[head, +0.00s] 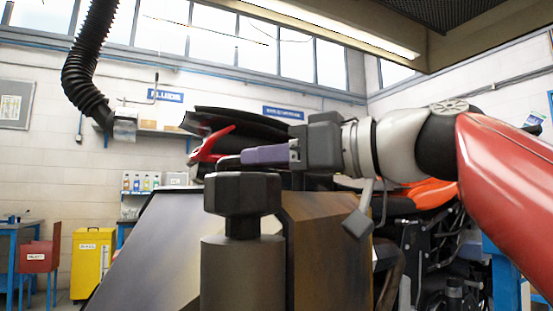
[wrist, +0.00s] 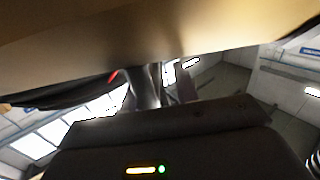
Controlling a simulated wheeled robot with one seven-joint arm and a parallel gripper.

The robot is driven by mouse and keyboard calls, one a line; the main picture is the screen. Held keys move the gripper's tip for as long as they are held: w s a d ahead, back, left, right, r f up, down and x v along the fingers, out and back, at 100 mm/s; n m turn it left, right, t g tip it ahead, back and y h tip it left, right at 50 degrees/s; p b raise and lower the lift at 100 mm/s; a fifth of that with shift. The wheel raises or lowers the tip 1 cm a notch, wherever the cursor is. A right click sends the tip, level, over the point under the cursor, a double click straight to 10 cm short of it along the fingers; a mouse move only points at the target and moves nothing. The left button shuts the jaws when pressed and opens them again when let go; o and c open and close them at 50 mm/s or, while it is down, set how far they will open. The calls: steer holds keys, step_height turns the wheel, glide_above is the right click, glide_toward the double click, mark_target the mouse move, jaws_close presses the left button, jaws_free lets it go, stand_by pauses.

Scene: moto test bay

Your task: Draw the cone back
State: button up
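A large tapered body with a sloping grey face (head: 160,245) and a brown side (head: 325,240) fills the lower middle of the head view. It may be the cone; I cannot tell for sure. A black knob (head: 242,193) on a grey post (head: 242,275) stands in front of it. My gripper (head: 235,159) points left just above and behind the knob, its purple finger side-on. Whether it touches anything is hidden. In the wrist view a tan surface (wrist: 150,25) is very close across the top. The finger gap is not clear.
A black ribbed hose (head: 85,60) hangs at the upper left. A motorcycle with orange bodywork (head: 432,192) stands behind my arm at right. A red lever (head: 212,146) and dark bodywork (head: 240,122) are close to my gripper. A yellow cabinet (head: 92,262) and red bin (head: 38,257) stand far left.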

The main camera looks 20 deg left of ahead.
steer(key=shift+o, duration=0.4)
steer(key=shift+w, duration=0.1)
steer(key=shift+d, duration=0.1)
steer(key=shift+d, duration=0.35)
steer(key=s+d+b, duration=0.1)
steer(key=d, duration=0.6)
steer(key=shift+s+d, duration=0.1)
